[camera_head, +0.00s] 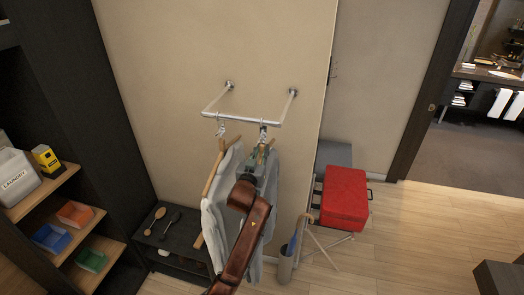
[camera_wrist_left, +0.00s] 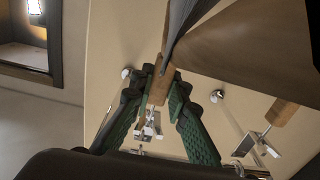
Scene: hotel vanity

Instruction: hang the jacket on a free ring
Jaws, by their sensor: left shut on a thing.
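My left gripper (camera_head: 262,155) is just below the front bar of the wall rail (camera_head: 243,120), its green fingers shut on the wooden neck of a hanger. In the left wrist view the fingers (camera_wrist_left: 159,88) close around this neck (camera_wrist_left: 160,82), with metal ring hardware (camera_wrist_left: 150,124) beside it. The jacket (camera_head: 271,185) hangs grey below the gripper, partly hidden by my arm; whether its hanger is seated in a ring cannot be told. Another pale garment (camera_head: 215,215) hangs on a wooden hanger from the left ring (camera_head: 221,127). My right gripper is not in view.
A dark shelf unit with a laundry container (camera_head: 16,180) and coloured bins stands at left. A low black rack (camera_head: 172,235) stands beneath the garments. An umbrella stand (camera_head: 286,265) and red case (camera_head: 345,197) are at right. The floor beyond is clear.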

